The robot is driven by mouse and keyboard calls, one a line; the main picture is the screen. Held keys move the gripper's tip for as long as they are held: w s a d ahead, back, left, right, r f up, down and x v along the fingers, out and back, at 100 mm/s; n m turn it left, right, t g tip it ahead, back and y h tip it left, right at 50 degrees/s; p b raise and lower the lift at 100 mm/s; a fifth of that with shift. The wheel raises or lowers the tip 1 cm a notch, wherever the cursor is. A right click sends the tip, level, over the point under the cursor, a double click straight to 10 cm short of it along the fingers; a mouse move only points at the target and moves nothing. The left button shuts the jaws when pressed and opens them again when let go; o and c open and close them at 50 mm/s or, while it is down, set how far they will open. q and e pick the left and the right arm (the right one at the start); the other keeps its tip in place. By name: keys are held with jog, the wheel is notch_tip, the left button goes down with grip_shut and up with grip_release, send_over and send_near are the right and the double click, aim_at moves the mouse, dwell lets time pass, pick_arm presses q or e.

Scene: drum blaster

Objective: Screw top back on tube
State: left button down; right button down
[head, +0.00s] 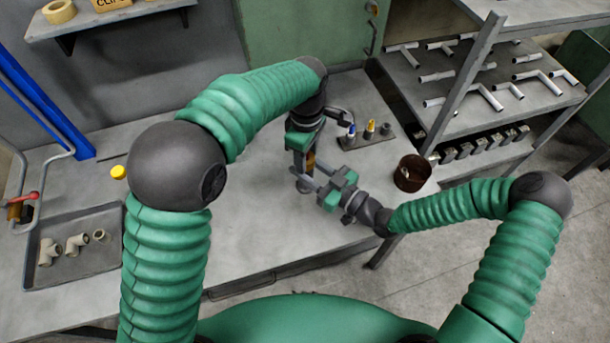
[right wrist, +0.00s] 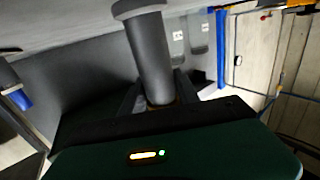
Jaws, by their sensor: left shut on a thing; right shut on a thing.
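My left gripper (head: 304,148) points down over the bench and is shut on the upper part of an upright piece. An amber-brown part (head: 311,161), which seems to be the top, shows just under its jaws. My right gripper (head: 308,179) reaches in from the right, just below the left one. It is shut on the dark grey tube, whose flared lower end (head: 304,187) shows beneath the fingers. In the right wrist view the tube (right wrist: 150,55) is a grey cylinder with a wider rim, held between the fingers. The joint between top and tube is hidden by the grippers.
A dark plate with upright blue-tipped (head: 351,131) and yellow-tipped (head: 370,128) pieces stands behind. A brown cup (head: 411,173) sits near the right bench edge. A yellow round thing (head: 118,172) and a grey tray (head: 100,262) with fittings are at left. The front middle bench is clear.

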pick_arm(q)
jog(key=m, duration=0.6)
jog(key=shift+w+a+m, duration=0.1)
jog(key=shift+m, duration=0.3)
jog(key=m, duration=0.3)
jog(key=shift+m, duration=0.3)
jog(key=m, duration=1.6)
jog(key=shift+m, duration=0.3)
jog(key=m, duration=0.3)
jog(key=shift+m, duration=0.3)
pick_arm(e)
jog(key=shift+a, duration=0.1)
pick_arm(q)
jog(key=m, duration=0.6)
pick_arm(e)
jog(key=shift+s, duration=0.1)
pick_arm(q)
jog(key=m, duration=0.3)
jog(key=shift+m, duration=0.3)
jog(key=c, duration=0.8)
grip_release()
jog(key=shift+f, duration=0.1)
